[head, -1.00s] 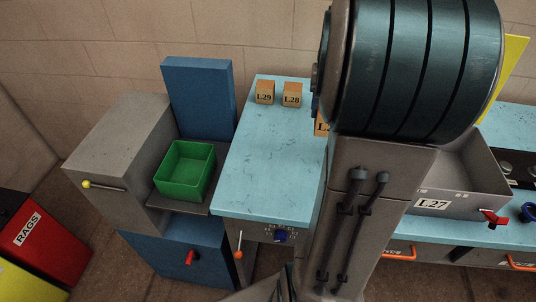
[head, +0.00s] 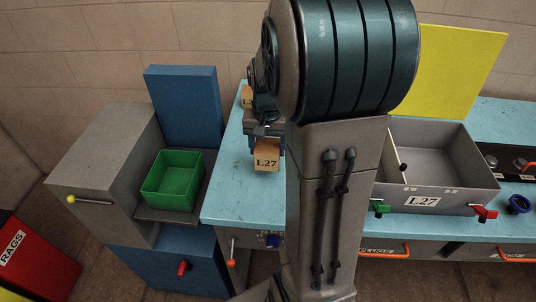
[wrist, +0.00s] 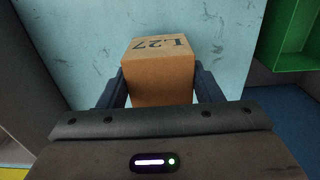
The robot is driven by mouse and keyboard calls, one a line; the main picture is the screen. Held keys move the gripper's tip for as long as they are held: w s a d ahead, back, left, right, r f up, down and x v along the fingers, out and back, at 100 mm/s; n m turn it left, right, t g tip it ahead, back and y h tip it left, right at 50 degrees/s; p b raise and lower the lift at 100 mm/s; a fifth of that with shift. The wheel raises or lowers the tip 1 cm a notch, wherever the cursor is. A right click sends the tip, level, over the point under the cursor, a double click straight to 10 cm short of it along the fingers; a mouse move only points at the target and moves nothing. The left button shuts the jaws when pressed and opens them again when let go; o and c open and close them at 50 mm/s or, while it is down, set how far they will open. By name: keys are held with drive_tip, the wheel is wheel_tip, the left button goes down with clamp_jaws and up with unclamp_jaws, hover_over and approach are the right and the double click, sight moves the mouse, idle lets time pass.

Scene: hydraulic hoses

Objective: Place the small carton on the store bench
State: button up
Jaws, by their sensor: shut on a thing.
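The small carton (head: 267,160), tan and marked L.27, hangs in my gripper (head: 266,143) over the light blue bench top (head: 228,198). In the wrist view the carton (wrist: 160,80) sits upright between the two dark fingers of my gripper (wrist: 160,88), which are shut on its sides. Its marked face shows there, with the light blue bench top (wrist: 80,50) beyond it. I cannot tell whether its underside touches the bench. No sign names this surface as the store bench.
Another tan carton (head: 246,97) stands at the bench's back, partly hidden by my arm. A green bin (head: 173,180) sits on a grey shelf left of the bench. A grey tray labelled L27 (head: 422,201) stands at the right. The bench's front left is clear.

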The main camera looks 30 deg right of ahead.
sight(267, 157)
drive_tip(key=shift+f, duration=1.95)
drive_tip(key=shift+f, duration=0.2)
drive_tip(key=o, duration=1.1)
drive_tip(key=shift+r, duration=0.1)
